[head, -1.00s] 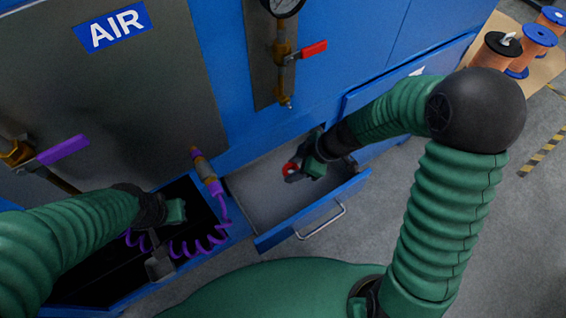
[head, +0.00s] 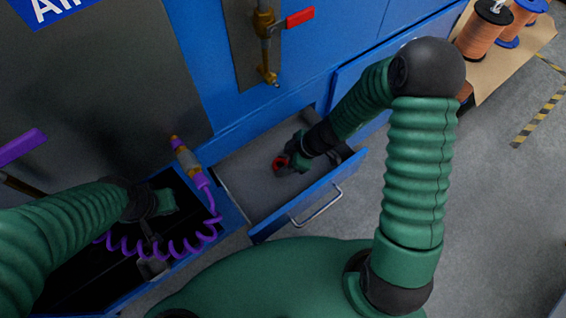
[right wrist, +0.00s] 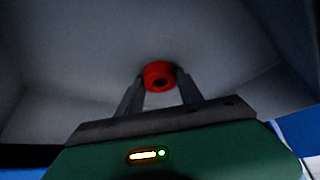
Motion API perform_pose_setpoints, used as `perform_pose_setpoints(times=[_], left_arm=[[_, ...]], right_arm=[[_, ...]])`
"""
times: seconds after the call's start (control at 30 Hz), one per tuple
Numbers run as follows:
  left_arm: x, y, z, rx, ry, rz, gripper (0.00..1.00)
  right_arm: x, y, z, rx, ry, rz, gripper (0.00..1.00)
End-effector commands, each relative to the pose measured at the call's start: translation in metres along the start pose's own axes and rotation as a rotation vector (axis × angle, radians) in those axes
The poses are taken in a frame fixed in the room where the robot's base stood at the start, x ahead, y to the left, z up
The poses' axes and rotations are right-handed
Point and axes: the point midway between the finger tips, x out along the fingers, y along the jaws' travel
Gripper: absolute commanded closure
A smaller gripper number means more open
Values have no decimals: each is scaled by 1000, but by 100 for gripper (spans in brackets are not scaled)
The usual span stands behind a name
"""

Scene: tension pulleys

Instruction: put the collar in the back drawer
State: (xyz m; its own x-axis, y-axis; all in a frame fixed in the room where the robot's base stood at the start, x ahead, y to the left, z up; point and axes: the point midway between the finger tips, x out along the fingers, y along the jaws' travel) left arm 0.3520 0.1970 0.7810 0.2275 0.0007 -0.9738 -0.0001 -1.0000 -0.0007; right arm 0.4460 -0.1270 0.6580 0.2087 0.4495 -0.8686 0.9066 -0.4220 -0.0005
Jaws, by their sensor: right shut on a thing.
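The collar (head: 279,163) is a small red ring. My right gripper (head: 284,166) is shut on it, inside or just over the open drawer (head: 240,178). The right wrist view shows the red collar (right wrist: 159,75) between the two fingertips, with the drawer's grey interior (right wrist: 90,60) around it. Whether the collar touches the drawer floor I cannot tell. The drawer is pulled out from the blue cabinet and looks empty otherwise. My left gripper (head: 150,235) is over the dark open bin at the left; its fingers are too dark to read.
A purple coiled hose (head: 160,240) with a brass fitting hangs beside the drawer's left side. A red-handled valve (head: 298,18) is on the cabinet above. Copper-coloured spools (head: 485,35) stand on a board at the upper right. Grey floor lies clear at the right.

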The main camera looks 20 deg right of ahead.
Motion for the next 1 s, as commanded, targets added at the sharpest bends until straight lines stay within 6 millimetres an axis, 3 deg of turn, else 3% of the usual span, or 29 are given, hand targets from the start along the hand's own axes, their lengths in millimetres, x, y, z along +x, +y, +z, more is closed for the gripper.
perform_pose_setpoints(times=[0.2,0.23,0.4,0.77,1.0], left_arm=[[5,0,1,0,0,0,100],[4,0,1,0,0,0,100],[3,0,1,0,0,0,100],[-4,0,-1,0,0,0,100],[-18,0,-4,0,0,0,100]], right_arm=[[3,0,1,-1,1,0,96],[2,0,1,-1,0,0,54],[1,0,0,-1,0,-1,35],[-6,0,-2,0,0,0,35],[-64,1,-3,-2,0,4,35]])
